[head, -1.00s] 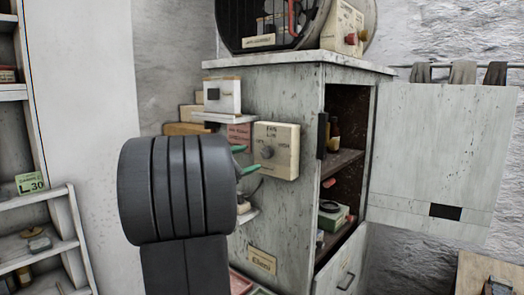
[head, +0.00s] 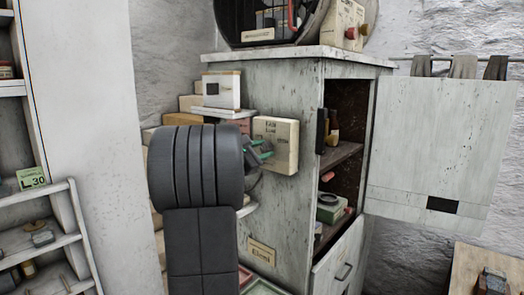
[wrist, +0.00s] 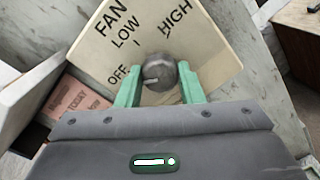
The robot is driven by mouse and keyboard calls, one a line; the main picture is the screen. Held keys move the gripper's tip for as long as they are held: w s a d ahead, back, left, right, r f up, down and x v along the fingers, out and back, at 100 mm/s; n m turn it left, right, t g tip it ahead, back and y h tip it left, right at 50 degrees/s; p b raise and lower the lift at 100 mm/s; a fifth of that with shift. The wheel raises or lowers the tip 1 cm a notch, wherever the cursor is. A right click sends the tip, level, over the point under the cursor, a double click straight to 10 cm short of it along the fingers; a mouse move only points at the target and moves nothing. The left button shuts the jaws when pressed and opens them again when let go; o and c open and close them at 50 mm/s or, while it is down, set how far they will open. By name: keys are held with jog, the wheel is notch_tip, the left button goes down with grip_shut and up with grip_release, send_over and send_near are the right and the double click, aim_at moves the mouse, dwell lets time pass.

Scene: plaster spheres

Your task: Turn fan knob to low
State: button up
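The cream fan control box (head: 284,162) is mounted on the side of the grey cabinet. In the wrist view the box face (wrist: 205,40) reads FAN, OFF, LOW and HIGH, tilted. Its round grey knob (wrist: 160,70) has a pale pointer mark toward the left, on the OFF side. My gripper (head: 264,151) is at the box front, its green fingers partly hiding the knob in the head view. In the wrist view the gripper (wrist: 161,73) is open, one finger on each side of the knob. Any contact is hard to tell.
A white switch box (head: 221,90) stands on a small shelf just left of the fan box. The cabinet (head: 290,85) has an open door (head: 435,140) at right. A caged fan (head: 262,20) stands on top. A white shelf rack (head: 75,225) is at far left.

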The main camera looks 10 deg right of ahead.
jog(key=shift+f+m+b, duration=0.2)
jog(key=shift+m+b, duration=0.1)
jog(key=shift+b, duration=0.6)
jog(key=shift+c, duration=0.4)
jog(key=shift+f+m+b, duration=0.15)
jog(key=shift+m+b, duration=0.45)
jog(key=shift+b, duration=0.65)
jog(key=m+b, duration=0.3)
jog(key=b, duration=0.2)
jog(key=shift+b, duration=0.35)
jog(key=m+b, duration=0.4)
jog(key=b, duration=0.1)
jog(key=shift+y, duration=0.3)
jog(key=shift+r+m+b, duration=0.3)
jog(key=shift+m+b, duration=1)
jog(key=shift+r, duration=0.1)
jog(key=o, duration=1)
